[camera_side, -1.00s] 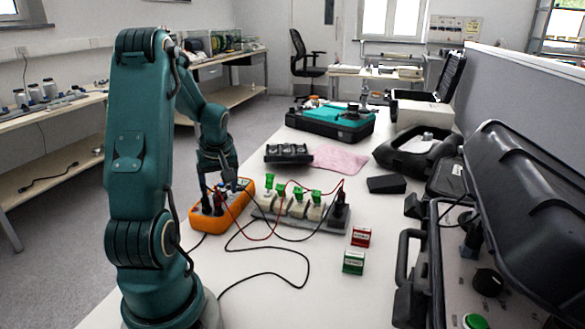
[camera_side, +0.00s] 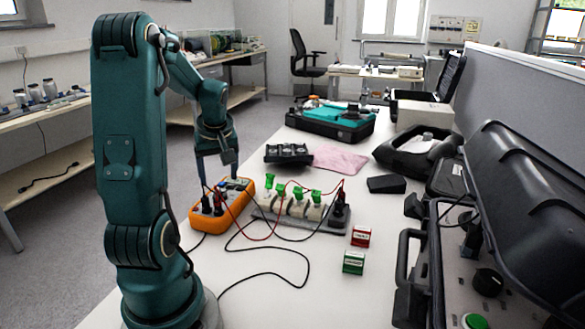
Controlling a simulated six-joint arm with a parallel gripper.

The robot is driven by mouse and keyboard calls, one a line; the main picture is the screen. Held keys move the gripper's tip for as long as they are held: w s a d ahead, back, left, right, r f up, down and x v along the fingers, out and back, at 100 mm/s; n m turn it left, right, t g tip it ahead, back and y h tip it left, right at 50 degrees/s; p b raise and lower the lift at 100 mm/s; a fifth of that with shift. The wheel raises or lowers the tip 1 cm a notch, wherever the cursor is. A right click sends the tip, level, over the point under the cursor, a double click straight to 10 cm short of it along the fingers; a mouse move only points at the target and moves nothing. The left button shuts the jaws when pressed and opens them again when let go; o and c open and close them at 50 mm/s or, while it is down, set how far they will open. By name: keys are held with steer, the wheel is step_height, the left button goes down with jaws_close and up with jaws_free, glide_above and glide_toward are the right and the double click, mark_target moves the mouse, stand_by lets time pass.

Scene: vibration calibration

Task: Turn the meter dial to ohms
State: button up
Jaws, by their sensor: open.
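The orange meter (camera_side: 239,207) lies on the white table just right of my arm, with leads plugged in at its near end. Its dial is too small to read, so I cannot tell its setting. My gripper (camera_side: 217,176) is open above the far left part of the meter, its fingers pointing down. It looks clear of the meter, with nothing between the fingers. Red and black leads (camera_side: 265,238) run from the meter to a block with green clips (camera_side: 298,205) beside it.
A red box (camera_side: 361,236) and a green box (camera_side: 353,262) stand on the table right of the leads. An open black case (camera_side: 440,262) fills the right edge. A black tray (camera_side: 288,154), a pink cloth (camera_side: 340,159) and a small black block (camera_side: 386,184) lie farther back.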

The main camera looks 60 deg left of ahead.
steer(key=w+a+r+n+t+y, duration=0.3)
steer(key=w+a+r+n+t, duration=0.45)
steer(key=n, duration=0.65)
steer(key=n+g+h, duration=0.3)
steer(key=n+g, duration=0.5)
steer(key=n, duration=1.4)
glide_above(219, 191)
steer(key=d, duration=0.2)
steer(key=f, duration=0.5)
steer(key=s+f, duration=0.1)
steer(key=f, duration=0.1)
steer(key=shift+f, duration=0.3)
steer(key=shift+w+d+f+t, duration=0.1)
steer(key=shift+w+d+t, duration=0.05)
steer(key=shift+w+t, duration=0.15)
steer(key=shift+x, duration=2.45)
steer(key=shift+w, duration=0.1)
